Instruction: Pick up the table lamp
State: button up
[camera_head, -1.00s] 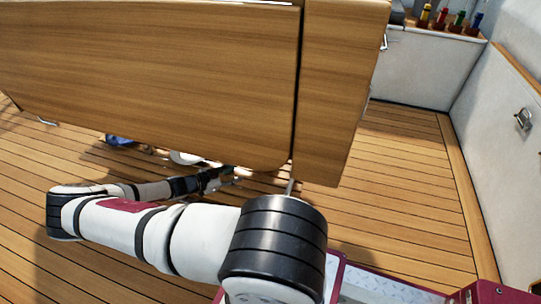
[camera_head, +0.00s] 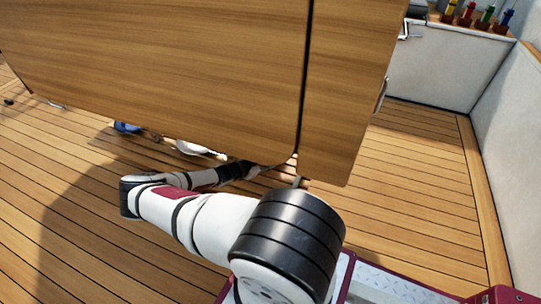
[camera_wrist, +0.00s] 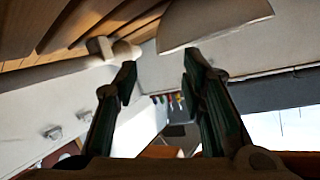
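In the wrist view, a pale half-round shape (camera_wrist: 215,22), possibly the lamp's shade, shows at the top beyond the fingertips, cut off by the edge. In the head view, a white object (camera_head: 197,148) lies on the deck, partly hidden by the table panel; it may be the same lamp, but I cannot tell for sure. My gripper (camera_wrist: 160,72) is open, with nothing between its two dark fingers. In the head view, my gripper is hidden behind the table panel.
A large wooden table panel (camera_head: 170,75) blocks much of the head view above my arm. A blue object (camera_head: 126,127) lies on the deck farther left. The plank deck (camera_head: 420,175) is clear at right, bounded by a white wall (camera_head: 510,130). Coloured bottle-like items (camera_head: 467,12) stand at the back.

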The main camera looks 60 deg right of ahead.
jog(key=b+x, duration=0.2)
jog(key=x, duration=0.3)
jog(key=shift+d+f, duration=0.1)
jog(key=shift+d, duration=0.05)
grip_shut()
